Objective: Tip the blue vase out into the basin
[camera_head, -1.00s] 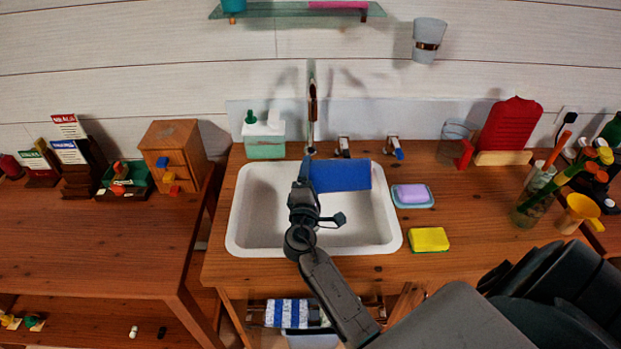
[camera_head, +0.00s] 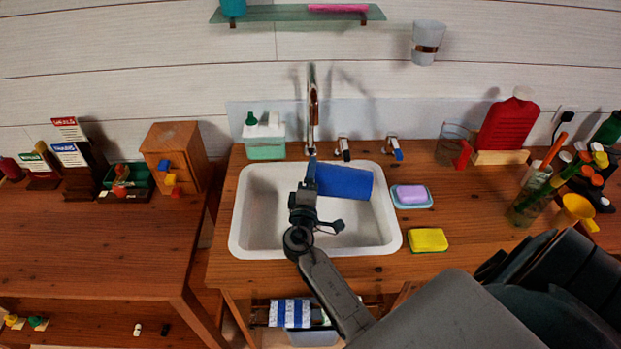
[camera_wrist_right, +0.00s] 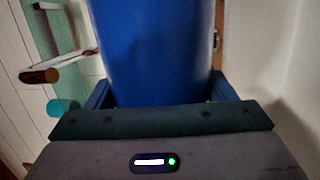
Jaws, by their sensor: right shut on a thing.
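The blue vase (camera_head: 345,182) is held on its side above the white basin (camera_head: 245,218), its long axis nearly level and its right end slightly lower. My right gripper (camera_head: 312,172) is shut on it at its left end in the head view. In the right wrist view the blue vase (camera_wrist_right: 152,50) fills the middle between the two fingers (camera_wrist_right: 155,95). The vase's mouth and anything inside it cannot be made out. No liquid or object shows falling from it. My left gripper is not in view.
The tap (camera_head: 312,105) stands just behind the vase. A soap dish (camera_head: 412,203), a yellow sponge (camera_head: 428,240) and a glass with several tall items (camera_head: 522,212) are on the counter to the right. A soap dispenser (camera_head: 264,140) stands behind the basin.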

